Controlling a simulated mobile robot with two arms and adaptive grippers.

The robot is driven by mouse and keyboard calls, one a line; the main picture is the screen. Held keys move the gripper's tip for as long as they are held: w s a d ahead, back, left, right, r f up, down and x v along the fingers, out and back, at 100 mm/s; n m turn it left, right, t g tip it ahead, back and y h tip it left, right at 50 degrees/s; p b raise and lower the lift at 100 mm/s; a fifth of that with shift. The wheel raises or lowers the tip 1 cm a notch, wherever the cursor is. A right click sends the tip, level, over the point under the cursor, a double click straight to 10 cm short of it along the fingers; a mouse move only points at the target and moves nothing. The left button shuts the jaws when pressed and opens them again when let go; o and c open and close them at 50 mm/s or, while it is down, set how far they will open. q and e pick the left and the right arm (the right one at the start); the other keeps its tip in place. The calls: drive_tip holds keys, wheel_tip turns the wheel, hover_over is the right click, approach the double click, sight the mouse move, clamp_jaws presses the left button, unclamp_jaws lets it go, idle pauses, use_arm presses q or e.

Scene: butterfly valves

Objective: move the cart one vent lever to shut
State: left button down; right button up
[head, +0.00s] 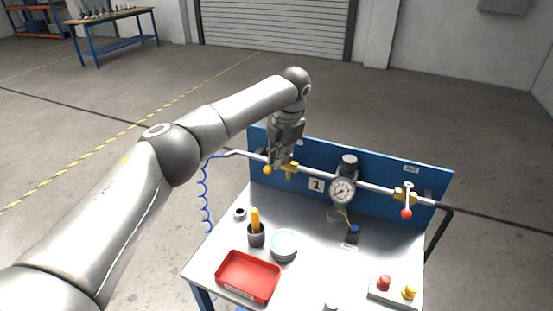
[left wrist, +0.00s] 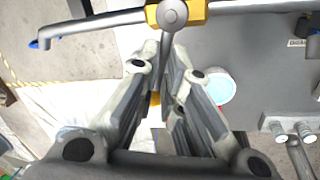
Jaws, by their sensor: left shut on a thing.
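A blue-backed cart (head: 436,182) carries a horizontal pipe with two yellow-bodied lever valves and a plate marked 1. My left gripper (head: 278,162) is at the left valve (head: 290,168), shut on its lever, whose orange-yellow knob (head: 267,170) shows beside the fingers. In the left wrist view this lever (left wrist: 165,45) runs from its round hub (left wrist: 172,13) down between the fingers (left wrist: 163,80). The plate over this valve is mostly hidden, so I cannot read its name. The right valve's lever has a red knob (head: 406,213) and hangs down from the pipe. My right gripper is out of view.
A gauge (head: 342,191) sits mid-pipe. On the cart top are a red tray (head: 248,277), a pen cup (head: 256,236), a round blue-topped tin (head: 283,244) and a box with red and yellow buttons (head: 395,291). A coiled blue hose (head: 206,190) hangs at the left.

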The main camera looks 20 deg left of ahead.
use_arm(q)
drive_tip(key=shift+s+d+n, duration=0.1)
drive_tip(key=shift+d+n, duration=0.25)
drive_tip(key=shift+n, duration=0.55)
drive_tip(key=c, duration=1.8)
unclamp_jaws()
drive_tip(key=shift+s+d, duration=0.1)
drive_tip(key=shift+d, duration=0.05)
drive_tip(key=shift+o, duration=1.2)
drive_tip(key=shift+a+f, duration=0.15)
drive_tip(key=shift+a, duration=0.15)
drive_tip(key=r, duration=0.4)
drive_tip(key=d+r, duration=0.1)
drive_tip(key=r, duration=0.2)
drive_tip(key=d+r, duration=0.1)
drive_tip(key=r, duration=0.3)
drive_tip(key=shift+s+d+r, duration=0.1)
drive_tip(key=shift+s+r, duration=0.05)
drive_tip(key=shift+r, duration=0.2)
